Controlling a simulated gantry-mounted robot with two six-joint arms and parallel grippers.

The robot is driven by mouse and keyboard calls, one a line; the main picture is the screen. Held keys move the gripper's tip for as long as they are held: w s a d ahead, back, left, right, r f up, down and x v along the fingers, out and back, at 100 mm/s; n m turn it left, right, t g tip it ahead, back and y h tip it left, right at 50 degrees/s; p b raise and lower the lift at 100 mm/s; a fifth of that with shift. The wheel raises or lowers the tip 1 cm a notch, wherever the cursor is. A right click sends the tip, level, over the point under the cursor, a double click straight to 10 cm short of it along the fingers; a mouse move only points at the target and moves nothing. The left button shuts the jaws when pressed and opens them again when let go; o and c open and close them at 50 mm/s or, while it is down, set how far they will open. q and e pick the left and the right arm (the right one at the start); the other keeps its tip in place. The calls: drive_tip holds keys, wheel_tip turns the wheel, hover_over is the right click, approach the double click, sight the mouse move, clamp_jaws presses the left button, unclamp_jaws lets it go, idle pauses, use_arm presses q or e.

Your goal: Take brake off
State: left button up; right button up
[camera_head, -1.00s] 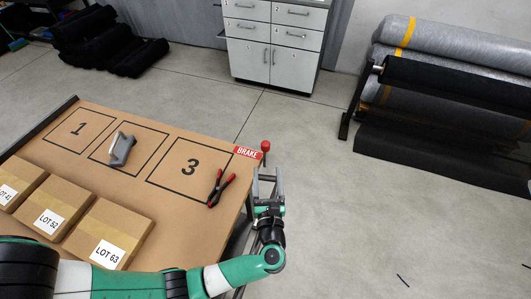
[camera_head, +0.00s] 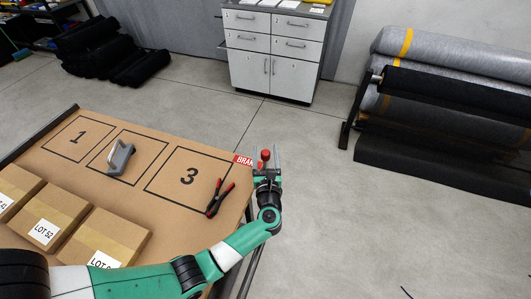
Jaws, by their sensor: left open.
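The brake lever's red knob (camera_head: 265,154) stands at the right edge of the table, beside a red label (camera_head: 243,161) that reads BRAKE, its right end covered. My left gripper (camera_head: 266,155) is open, with its two fingers pointing away from me, one on each side of the knob in this view. I cannot tell whether the fingers touch the knob or are level with it. My right gripper is not in view.
A cabinet (camera_head: 272,55) and fabric rolls (camera_head: 440,75) stand beyond. The floor right of the table is clear.

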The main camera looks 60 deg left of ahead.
use_arm(q)
drive_tip(key=shift+c, duration=0.3)
clamp_jaws()
idle(0.3)
idle(0.7)
drive_tip(key=b, duration=0.2)
drive_tip(key=s+d+y+b, duration=0.1)
drive_tip(key=b, duration=0.1)
drive_tip(key=shift+s+f+n+t, duration=0.1)
drive_tip(key=shift+f+n+t, duration=0.2)
drive_tip(key=shift+r, duration=0.3)
